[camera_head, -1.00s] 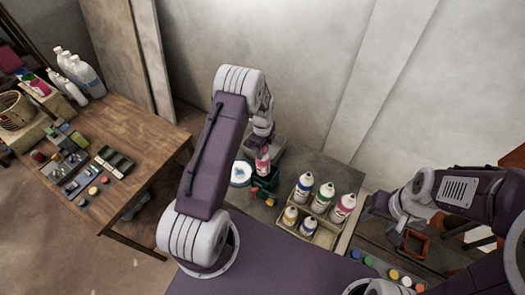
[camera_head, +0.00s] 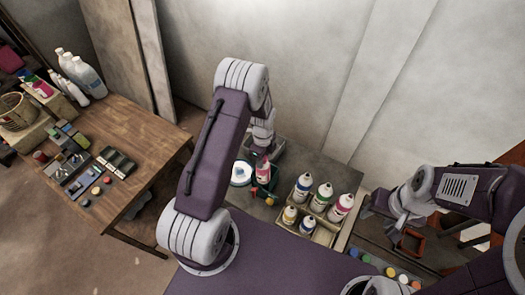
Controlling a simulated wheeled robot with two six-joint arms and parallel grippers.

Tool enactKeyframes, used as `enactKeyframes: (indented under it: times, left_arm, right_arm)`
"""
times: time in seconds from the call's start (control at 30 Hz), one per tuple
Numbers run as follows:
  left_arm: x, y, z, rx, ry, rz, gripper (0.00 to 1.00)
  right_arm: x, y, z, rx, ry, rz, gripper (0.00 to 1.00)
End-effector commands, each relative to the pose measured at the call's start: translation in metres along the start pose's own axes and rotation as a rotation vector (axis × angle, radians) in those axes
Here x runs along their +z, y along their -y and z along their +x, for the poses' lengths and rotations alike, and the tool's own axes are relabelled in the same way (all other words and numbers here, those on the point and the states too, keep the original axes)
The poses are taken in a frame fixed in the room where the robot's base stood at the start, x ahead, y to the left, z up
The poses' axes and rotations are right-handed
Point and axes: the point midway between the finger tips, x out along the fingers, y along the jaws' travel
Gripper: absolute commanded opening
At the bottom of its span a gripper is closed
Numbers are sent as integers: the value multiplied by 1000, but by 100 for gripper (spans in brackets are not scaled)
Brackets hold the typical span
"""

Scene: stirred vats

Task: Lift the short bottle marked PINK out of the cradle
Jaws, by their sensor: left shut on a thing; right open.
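A short white bottle with a pink-red label (camera_head: 263,172) is below the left arm's wrist, at the dark green cradle (camera_head: 264,190) on the middle table. Its lettering is too small to read. My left gripper (camera_head: 263,153) is shut on the top of this bottle; its fingers are mostly hidden by the wrist. I cannot tell whether the bottle's base touches the cradle. My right gripper (camera_head: 398,222) is open at the right, apart from the bottles.
A pale crate (camera_head: 320,239) with several colour-labelled bottles stands right of the cradle. A white round vat with blue contents (camera_head: 241,173) is just left of it. A wooden table (camera_head: 150,133) at the left holds trays and bottles. A wall stands behind.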

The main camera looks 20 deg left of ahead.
Motion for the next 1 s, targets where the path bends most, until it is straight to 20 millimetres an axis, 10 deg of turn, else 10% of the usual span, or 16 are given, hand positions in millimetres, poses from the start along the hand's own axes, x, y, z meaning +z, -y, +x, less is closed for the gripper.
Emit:
enactKeyframes:
  times: [0.63,1.0]
  left_arm:
    - [-41,-66,-1,1,0,1,0]
    - [-44,-71,0,-1,0,1,0]
  right_arm:
    - [-1,0,-11,0,0,0,48]
    - [-1,0,-11,0,0,0,48]
